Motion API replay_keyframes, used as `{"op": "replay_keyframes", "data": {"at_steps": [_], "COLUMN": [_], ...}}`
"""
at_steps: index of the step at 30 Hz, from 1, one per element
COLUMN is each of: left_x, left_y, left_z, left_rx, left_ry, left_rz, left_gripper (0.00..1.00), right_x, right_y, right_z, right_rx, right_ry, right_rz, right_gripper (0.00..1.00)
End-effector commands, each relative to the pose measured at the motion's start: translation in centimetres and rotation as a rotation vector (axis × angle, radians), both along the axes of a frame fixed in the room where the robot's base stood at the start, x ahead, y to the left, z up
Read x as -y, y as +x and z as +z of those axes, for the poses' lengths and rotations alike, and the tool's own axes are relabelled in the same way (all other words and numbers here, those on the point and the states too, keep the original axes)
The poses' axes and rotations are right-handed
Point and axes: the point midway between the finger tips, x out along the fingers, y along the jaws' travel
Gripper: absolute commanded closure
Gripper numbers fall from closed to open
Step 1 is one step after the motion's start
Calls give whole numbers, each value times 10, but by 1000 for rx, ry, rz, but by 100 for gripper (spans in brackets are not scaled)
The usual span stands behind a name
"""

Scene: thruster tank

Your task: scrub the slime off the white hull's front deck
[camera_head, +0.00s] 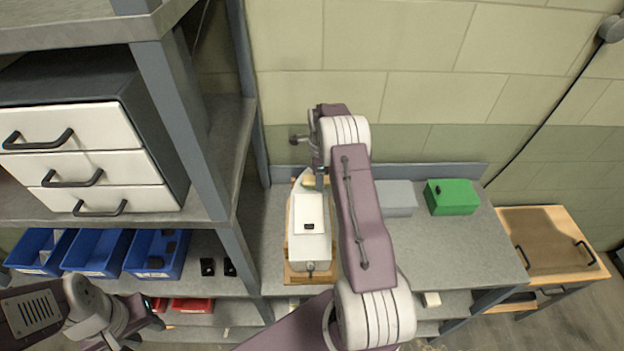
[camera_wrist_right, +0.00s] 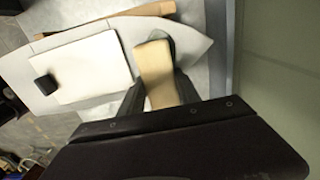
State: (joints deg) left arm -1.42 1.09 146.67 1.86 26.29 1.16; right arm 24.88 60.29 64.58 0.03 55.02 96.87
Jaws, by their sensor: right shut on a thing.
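The white hull (camera_head: 309,247) sits on a wooden cradle (camera_head: 291,277) on the grey bench, its narrow end toward the wall. It also shows in the right wrist view (camera_wrist_right: 191,48), with a pale hatch panel (camera_wrist_right: 85,68) and a small black block on it. My right gripper (camera_head: 320,180) is shut on a tan block (camera_wrist_right: 156,70), a scrubber by its look, over the narrow end's deck. A dark greenish patch shows beside the block's far end; the block hides part of the deck. Contact is unclear. My left gripper (camera_head: 150,308) is low at the left, away from the hull, its jaws unclear.
A grey box (camera_head: 397,198) and a green box (camera_head: 452,197) stand on the bench to the right. A shelf post (camera_head: 190,125) and white drawers (camera_head: 85,130) stand at the left, above blue bins (camera_head: 100,250). The bench's right front is clear.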

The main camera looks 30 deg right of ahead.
Motion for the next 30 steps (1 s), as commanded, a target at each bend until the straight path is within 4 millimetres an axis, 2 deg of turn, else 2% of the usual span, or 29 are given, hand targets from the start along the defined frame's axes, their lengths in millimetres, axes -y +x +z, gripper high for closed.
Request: {"op": "replay_keyframes", "data": {"at_steps": [9,19,26,30], "left_x": [0,0,0,0], "left_y": [0,0,0,0], "left_z": [1,0,0,0], "left_rx": [0,0,0,0], "left_ry": [0,0,0,0], "left_rz": [0,0,0,0], "left_gripper": [64,64,64,64], "right_x": [-1,-29,-33,-42], "right_y": [0,17,19,25], "right_z": [1,-2,-2,-2], "right_rx": [-2,-3,-3,-3], "right_ry": [0,1,2,2], "right_rz": [1,2,0,2], "right_gripper": [100,100,100,100]}}
